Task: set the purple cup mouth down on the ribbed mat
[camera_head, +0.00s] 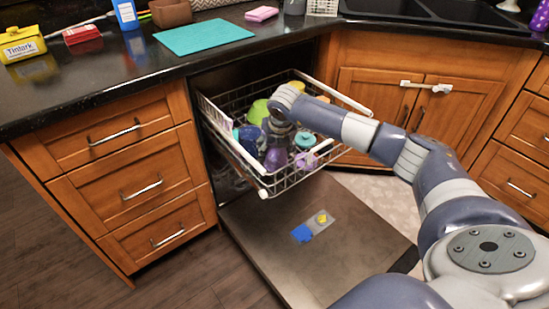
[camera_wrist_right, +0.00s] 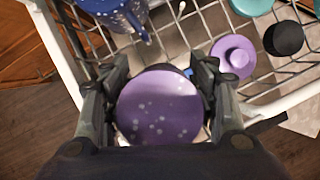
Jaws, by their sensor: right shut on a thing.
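The purple cup (camera_wrist_right: 160,106) has pale spots and sits between the fingers of my right gripper (camera_wrist_right: 158,92), which is shut on it. In the wrist view a round, closed purple face points toward the camera. In the head view the cup (camera_head: 276,158) is below my right gripper (camera_head: 277,136), inside the pulled-out dishwasher rack (camera_head: 263,190). I cannot tell whether it touches the rack wires. A flat teal mat (camera_head: 204,36) lies on the left counter; ribs are too fine to make out. My left gripper is not in view.
The rack also holds a blue spotted cup (camera_wrist_right: 112,12), a purple lid-like piece (camera_wrist_right: 233,55) and a dark round piece (camera_wrist_right: 284,38). The dishwasher door (camera_head: 300,260) lies open below. A pink sponge (camera_head: 261,14) and yellow box (camera_head: 22,44) flank the mat, which is bare.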

